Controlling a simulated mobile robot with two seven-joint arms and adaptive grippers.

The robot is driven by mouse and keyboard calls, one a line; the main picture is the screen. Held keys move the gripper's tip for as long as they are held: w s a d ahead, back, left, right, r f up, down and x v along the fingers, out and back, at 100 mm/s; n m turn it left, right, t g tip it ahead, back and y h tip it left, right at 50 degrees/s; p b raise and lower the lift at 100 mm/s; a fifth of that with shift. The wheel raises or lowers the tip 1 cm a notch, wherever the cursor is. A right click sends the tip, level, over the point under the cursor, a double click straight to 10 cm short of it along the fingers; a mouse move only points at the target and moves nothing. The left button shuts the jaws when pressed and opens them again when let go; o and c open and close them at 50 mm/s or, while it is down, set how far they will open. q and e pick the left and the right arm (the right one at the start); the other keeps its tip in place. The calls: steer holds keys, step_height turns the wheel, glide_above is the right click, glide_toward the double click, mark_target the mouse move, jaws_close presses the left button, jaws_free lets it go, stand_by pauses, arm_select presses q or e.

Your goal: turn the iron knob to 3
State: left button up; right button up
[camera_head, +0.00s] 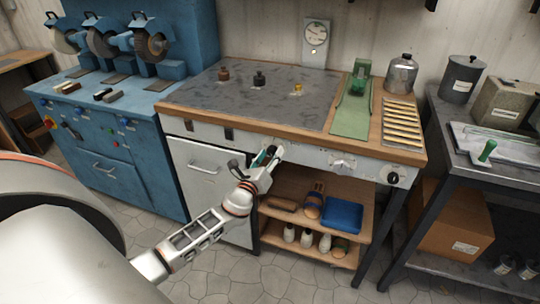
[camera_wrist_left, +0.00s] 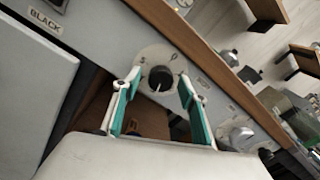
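A round dark knob (camera_wrist_left: 160,78) on a pale round plate sits on the bench's front panel in the left wrist view. My left gripper (camera_wrist_left: 159,84) is open, its green-padded fingers spread on either side of this knob. Contact with it cannot be told. In the head view my left gripper (camera_head: 266,156) is at the front panel and mostly hides this knob. Its number marks are too small to read. Farther right on the panel are a pale knob (camera_head: 342,163) and a dark knob (camera_head: 393,178). Which one is the iron knob cannot be read. My right gripper is not in view.
The grey bench top (camera_head: 260,100) with a wooden edge lies above the panel. A green sloped piece (camera_head: 353,118), a metal canister (camera_head: 401,75) and a slatted rack (camera_head: 402,124) stand on it. A shelf (camera_head: 285,213) with a blue tray (camera_head: 342,216) is below.

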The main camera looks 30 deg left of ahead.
arm_select(q)
steer(key=s+d, duration=0.2)
steer(key=s, duration=0.9)
steer(key=shift+s+d, duration=0.15)
steer(key=shift+s, duration=0.25)
steer(key=shift+f, duration=0.1)
steer(key=s+d+f+n+g+h, duration=0.1)
steer(key=s+d+f+n+g, duration=0.1)
steer(key=s+d+f+n, duration=0.3)
steer(key=s+d+f+n+g+h, duration=0.1)
steer(key=s+d+f+n+g, duration=0.1)
steer(key=s+d+f+n, duration=0.45)
steer(key=s+d+f+n+g+h, duration=0.3)
steer(key=s+d+f+n+h, duration=0.1)
steer(key=s+d+f+n, duration=0.3)
steer(key=s+d+n, duration=0.2)
steer(key=s+n, duration=0.2)
steer(key=n, duration=0.1)
steer(key=shift+f+n+p, duration=0.3)
steer(key=shift+n+p, duration=0.05)
